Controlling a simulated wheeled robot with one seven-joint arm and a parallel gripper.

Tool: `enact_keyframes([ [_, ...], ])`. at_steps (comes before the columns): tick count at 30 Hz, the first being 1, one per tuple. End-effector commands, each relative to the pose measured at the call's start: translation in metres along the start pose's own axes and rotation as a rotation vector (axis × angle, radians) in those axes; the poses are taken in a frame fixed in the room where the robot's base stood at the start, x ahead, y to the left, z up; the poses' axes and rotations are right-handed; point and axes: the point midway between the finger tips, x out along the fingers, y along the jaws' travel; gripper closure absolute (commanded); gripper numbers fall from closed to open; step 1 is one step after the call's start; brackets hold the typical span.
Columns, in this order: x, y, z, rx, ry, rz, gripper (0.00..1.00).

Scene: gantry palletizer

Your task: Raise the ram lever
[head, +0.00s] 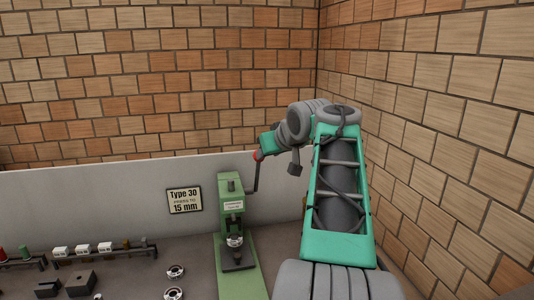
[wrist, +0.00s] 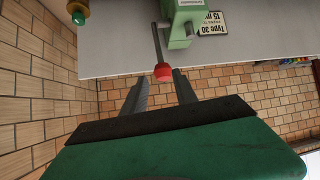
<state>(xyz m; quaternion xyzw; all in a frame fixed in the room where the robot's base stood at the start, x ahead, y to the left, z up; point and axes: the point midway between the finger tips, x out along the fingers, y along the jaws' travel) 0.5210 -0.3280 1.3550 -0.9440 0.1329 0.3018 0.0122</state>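The green arbor press (head: 230,195) stands on the bench, with its ram lever (head: 256,178) on the right side. The lever points nearly straight up and ends in a red knob (head: 258,155). In the wrist view the red knob (wrist: 162,72) shows at the end of the thin grey lever (wrist: 157,43). My gripper (wrist: 160,78) is open, its two grey fingers apart on either side of the knob's line. The knob is at or just past the fingertips; I cannot tell whether they touch it. In the head view my wrist hides the fingers.
A sign reading "Type 30, 15 mm" (head: 185,200) is on the low grey wall behind the bench. Rings (head: 175,271), dark blocks (head: 80,282) and a rack with white labelled pieces (head: 83,250) lie to the left. A brick wall (head: 450,130) stands close on the right.

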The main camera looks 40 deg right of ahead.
Motion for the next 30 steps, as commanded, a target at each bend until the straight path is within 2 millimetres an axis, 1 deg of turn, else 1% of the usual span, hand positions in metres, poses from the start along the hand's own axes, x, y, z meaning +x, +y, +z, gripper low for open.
enact_keyframes([
  [1, -0.005, 0.0, 0.0, 0.0, 0.001, 0.001, 0.66],
  [15, -0.042, 0.0, 0.004, 0.0, 0.001, 0.001, 0.66],
  [18, -0.045, -0.001, 0.005, 0.0, -0.001, 0.0, 0.66],
  [28, -0.045, -0.001, 0.005, 0.0, -0.001, -0.001, 0.66],
  [30, -0.044, -0.003, 0.006, 0.0, -0.002, -0.003, 0.71],
])
